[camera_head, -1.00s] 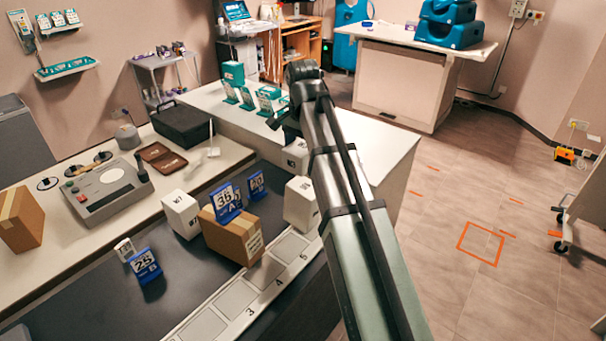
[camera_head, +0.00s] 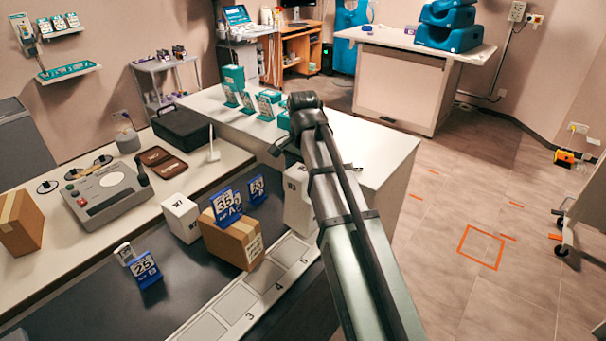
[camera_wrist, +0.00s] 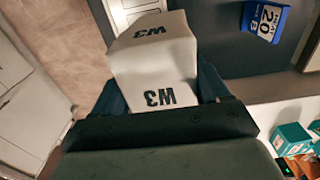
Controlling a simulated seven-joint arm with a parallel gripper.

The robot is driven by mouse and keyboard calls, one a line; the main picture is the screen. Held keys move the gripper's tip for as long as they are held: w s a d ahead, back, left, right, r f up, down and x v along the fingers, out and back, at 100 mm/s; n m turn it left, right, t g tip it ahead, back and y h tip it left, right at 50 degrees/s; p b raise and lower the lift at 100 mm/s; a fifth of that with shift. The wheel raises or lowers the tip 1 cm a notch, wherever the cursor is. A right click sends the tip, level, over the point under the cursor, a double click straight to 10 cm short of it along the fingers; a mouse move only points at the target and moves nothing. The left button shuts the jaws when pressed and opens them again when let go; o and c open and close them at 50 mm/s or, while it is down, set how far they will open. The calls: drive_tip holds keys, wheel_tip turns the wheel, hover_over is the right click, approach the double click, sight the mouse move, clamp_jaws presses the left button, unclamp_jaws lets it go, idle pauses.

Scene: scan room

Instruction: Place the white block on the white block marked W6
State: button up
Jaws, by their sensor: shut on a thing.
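My gripper (camera_wrist: 160,84) is shut on a white block (camera_wrist: 152,52) with W3 on two faces, seen in the wrist view. The fingers lie on either side of it. In the head view my arm hides the gripper. White block surface (camera_head: 296,205) shows just left of my arm there, with a small mark near its top; I cannot tell whether this is one block or two overlapping. Another white block marked W7 (camera_head: 180,217) stands on the dark mat (camera_head: 195,283). No W6 mark is readable in either view.
A cardboard box (camera_head: 231,242) sits between W7 and my arm. Blue number cards stand near it: 35 (camera_head: 226,205), 20 (camera_head: 256,190) and 25 (camera_head: 145,269). The 20 card also shows in the wrist view (camera_wrist: 266,20). Numbered squares (camera_head: 238,300) line the mat's front edge.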

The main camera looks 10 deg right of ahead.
sight(303, 169)
drive_tip(key=shift+f, duration=0.25)
drive_tip(key=o, duration=1.3)
drive_tip(key=shift+r, duration=4.15)
